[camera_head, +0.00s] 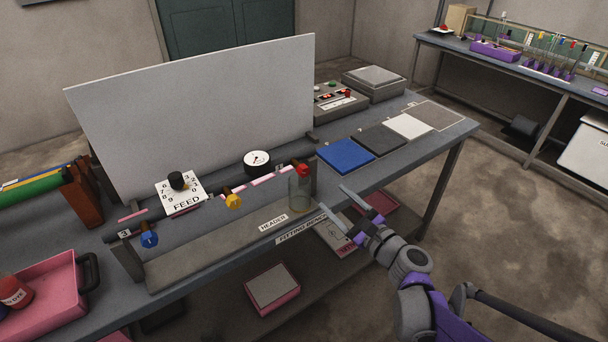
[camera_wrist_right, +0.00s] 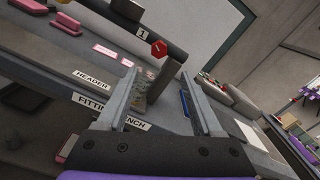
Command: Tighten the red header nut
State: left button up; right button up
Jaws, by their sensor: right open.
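The red header nut (camera_head: 302,170) sits at the right end of the header pipe, above a clear glass cylinder (camera_head: 299,190). In the right wrist view the red nut (camera_wrist_right: 159,49) shows as a hexagon facing me with a dark mark, just beyond the fingertips. My right gripper (camera_head: 332,198) is open and empty, to the right of and below the nut, apart from it. In the right wrist view its fingers (camera_wrist_right: 159,76) stand either side of the glass cylinder in the background. A yellow nut (camera_head: 233,201) and a blue nut (camera_head: 149,239) sit further left. My left gripper is out of view.
The tilted white panel (camera_head: 200,110) stands behind the header. A round gauge (camera_head: 257,161) and FEED dial plate (camera_head: 180,193) are on the bench. Blue (camera_head: 345,156), dark and white pads lie right. A pink tray (camera_head: 45,295) is front left. Floor at right is open.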

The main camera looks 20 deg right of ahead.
aim_at(305, 173)
jog(key=shift+w+a+m+b, duration=0.1)
jog(key=shift+w+a+m, duration=0.75)
jog(key=shift+w, duration=1.3)
jog(key=shift+w+a+m+b, duration=0.1)
jog(key=shift+w+a+m, duration=0.75)
jog(key=shift+w, duration=1.25)
jog(key=shift+w+a+m+b, duration=0.1)
jog(key=shift+w+a+m, duration=0.75)
jog(key=shift+w, duration=1.3)
jog(key=shift+d, duration=0.1)
jog(key=shift+c, duration=0.3)
grip_shut()
